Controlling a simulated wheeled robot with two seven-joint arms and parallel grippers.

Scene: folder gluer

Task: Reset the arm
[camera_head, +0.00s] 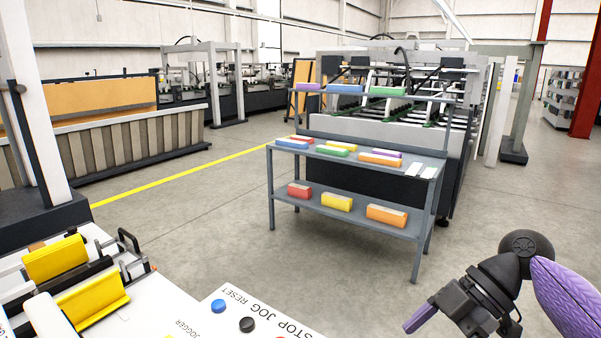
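My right arm comes in at the lower right, with a purple link and a black wrist. My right gripper (422,317) points left and down, with a purple piece at its tip. I cannot tell whether it is open or shut, and nothing is clearly held in it. It is to the right of the white control panel (205,299) and apart from it in the picture. My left arm and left gripper are out of view.
The panel has a blue button (218,305) and a black button (247,325), with RESET, JOG and STOP lettering. A grey shelf rack (345,222) with colored cartons stands ahead, before a large machine (440,130). Floor is clear between.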

